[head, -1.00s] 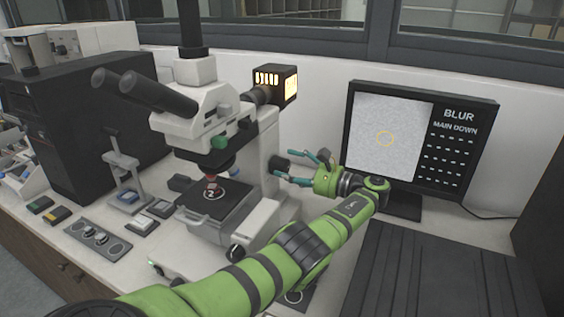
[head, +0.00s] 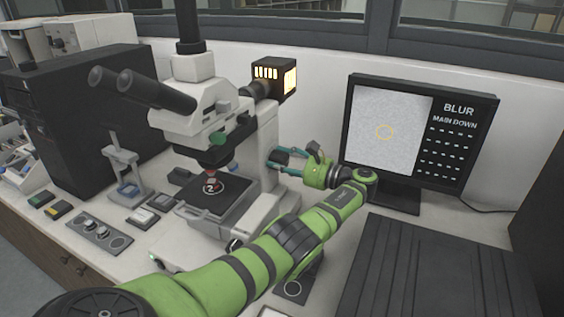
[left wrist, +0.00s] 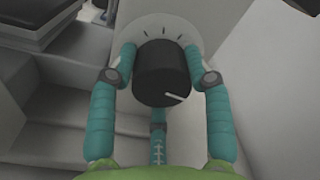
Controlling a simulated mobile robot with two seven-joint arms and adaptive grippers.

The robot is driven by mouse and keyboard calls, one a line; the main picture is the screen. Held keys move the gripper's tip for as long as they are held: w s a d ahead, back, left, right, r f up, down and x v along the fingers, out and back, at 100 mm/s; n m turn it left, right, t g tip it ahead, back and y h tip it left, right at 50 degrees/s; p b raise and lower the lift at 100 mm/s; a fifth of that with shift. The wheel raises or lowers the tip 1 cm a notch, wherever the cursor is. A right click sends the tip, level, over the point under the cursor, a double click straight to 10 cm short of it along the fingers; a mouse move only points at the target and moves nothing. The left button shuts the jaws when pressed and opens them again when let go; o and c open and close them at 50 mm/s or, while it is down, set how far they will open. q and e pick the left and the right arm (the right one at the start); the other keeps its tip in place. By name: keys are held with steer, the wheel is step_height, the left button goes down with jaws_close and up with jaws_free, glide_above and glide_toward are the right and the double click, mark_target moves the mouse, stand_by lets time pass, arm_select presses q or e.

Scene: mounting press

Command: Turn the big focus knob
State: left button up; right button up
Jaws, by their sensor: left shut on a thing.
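The big focus knob is black with a white pointer line and sits on the right side of the white microscope (head: 262,150). In the left wrist view the knob (left wrist: 161,74) fills the middle, in front of a pale disc with dark tick marks. Its pointer line aims to the lower right. My left gripper (head: 283,160), green with teal fingers, reaches in from the right of the microscope. In the left wrist view its fingers (left wrist: 163,72) are closed on both sides of the knob. In the head view the knob is largely hidden by the fingers. My right gripper is not in view.
A monitor (head: 467,150) behind my left arm reads "BLUR" and "MAIN DOWN" beside a grey speckled picture with a yellow circle. The stage (head: 215,192) carries a sample marked 2. A dark ribbed panel (head: 415,275) lies at the right front.

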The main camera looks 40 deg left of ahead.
arm_select(q)
steer(key=shift+a+r+n, duration=0.1)
steer(key=shift+n, duration=0.3)
steer(key=n+b, duration=0.2)
steer(key=b, duration=0.1)
steer(key=shift+f+n, duration=0.2)
steer(key=shift+n, duration=0.2)
steer(key=shift+s+n+b, duration=0.1)
steer(key=shift+n+b, duration=1.1)
steer(key=shift+b, duration=0.05)
steer(key=o, duration=0.9)
steer(key=shift+o, duration=1.2)
steer(key=shift+s, duration=0.1)
steer(key=shift+s+r, duration=0.1)
